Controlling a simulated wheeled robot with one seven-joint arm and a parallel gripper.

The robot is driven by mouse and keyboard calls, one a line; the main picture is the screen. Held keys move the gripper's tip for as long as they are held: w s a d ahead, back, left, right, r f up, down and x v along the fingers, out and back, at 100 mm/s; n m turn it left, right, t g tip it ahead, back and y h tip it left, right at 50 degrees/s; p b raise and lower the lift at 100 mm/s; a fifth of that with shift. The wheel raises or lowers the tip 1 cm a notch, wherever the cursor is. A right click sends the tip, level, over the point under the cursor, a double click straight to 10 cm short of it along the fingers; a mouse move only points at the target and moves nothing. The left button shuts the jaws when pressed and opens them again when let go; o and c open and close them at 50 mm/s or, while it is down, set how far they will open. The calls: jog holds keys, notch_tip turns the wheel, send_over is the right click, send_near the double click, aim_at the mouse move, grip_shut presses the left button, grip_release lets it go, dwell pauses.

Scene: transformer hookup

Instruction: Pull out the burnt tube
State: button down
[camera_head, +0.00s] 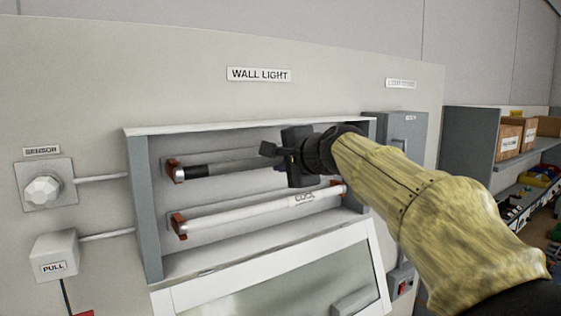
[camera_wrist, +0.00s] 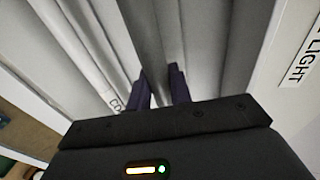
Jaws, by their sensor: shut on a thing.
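The burnt tube (camera_head: 228,165) is the upper one in the wall light, grey with a blackened left end. Its left end is at the upper left red-brown holder (camera_head: 174,171). My gripper (camera_head: 279,156) is shut on the tube right of its middle; my gripper and arm hide the tube's right part. In the wrist view the grey tube (camera_wrist: 150,40) runs between the two dark fingers (camera_wrist: 163,86). I cannot tell whether its right end sits in a holder. A white tube (camera_head: 255,213) with lettering lies below, between its own holders.
The grey light housing (camera_head: 140,205) surrounds both tubes. Its glazed cover (camera_head: 265,283) hangs open below. A sensor knob (camera_head: 43,191) and a pull box (camera_head: 55,255) are at left. A grey box (camera_head: 410,135) and a shelf with cartons (camera_head: 508,139) are at right.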

jog(key=shift+s+d+b, duration=0.3)
jog(key=shift+s+d, duration=0.1)
jog(key=shift+s, duration=0.15)
jog(key=shift+s+d, duration=0.15)
jog(key=shift+s, duration=0.05)
jog(key=shift+w, duration=0.1)
dwell(0.3)
jog(key=s+d, duration=0.1)
jog(key=s+d+b, duration=0.1)
jog(key=s, duration=0.1)
jog(key=s+b, duration=0.1)
jog(key=shift+s+d, duration=0.2)
jog(key=shift+d, duration=0.2)
